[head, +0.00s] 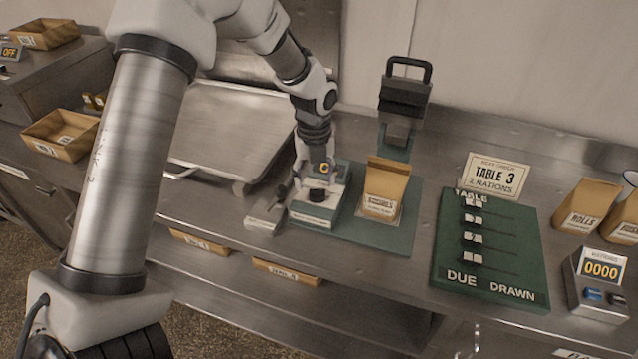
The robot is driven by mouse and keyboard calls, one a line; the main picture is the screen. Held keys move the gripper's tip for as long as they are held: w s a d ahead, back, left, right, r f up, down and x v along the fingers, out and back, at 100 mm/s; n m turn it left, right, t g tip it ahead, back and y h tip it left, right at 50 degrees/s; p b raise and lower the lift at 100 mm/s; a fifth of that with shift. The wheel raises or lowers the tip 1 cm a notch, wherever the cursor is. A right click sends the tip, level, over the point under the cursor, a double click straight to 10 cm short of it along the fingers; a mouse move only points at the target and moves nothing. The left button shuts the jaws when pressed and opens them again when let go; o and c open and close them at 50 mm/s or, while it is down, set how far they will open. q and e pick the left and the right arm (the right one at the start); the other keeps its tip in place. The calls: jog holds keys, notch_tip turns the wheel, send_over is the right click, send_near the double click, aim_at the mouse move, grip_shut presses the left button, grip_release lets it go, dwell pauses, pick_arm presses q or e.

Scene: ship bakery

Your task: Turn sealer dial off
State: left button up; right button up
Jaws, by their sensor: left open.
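A small grey-and-white unit with a green top, which looks like the sealer (309,213), stands on the steel counter left of centre. A black round knob, which looks like its dial (318,195), sits on its upper face. Its setting is too small to read. My left gripper (303,184) is open, pointing down over the left side of the unit, with its fingers close to the dial. I cannot tell whether a finger touches the dial. Part of the unit is hidden behind the gripper. My right gripper is not in view.
A paper bag (385,190) stands on a green mat (399,237) just right of the unit. Behind it is a black-handled device (404,98). A steel tray (225,130) lies left.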

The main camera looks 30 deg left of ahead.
aim_at(317, 191)
pick_arm(q)
jog(key=f, duration=0.1)
jog(key=w+f, duration=0.1)
jog(key=f, duration=0.3)
jog(key=shift+w, duration=0.35)
jog(key=shift+s+r, duration=0.3)
jog(key=shift+s, duration=0.1)
jog(key=shift+c, duration=0.7)
jog(key=shift+s, duration=0.1)
jog(key=c, duration=0.5)
jog(key=shift+d, duration=0.1)
jog(key=c, duration=0.5)
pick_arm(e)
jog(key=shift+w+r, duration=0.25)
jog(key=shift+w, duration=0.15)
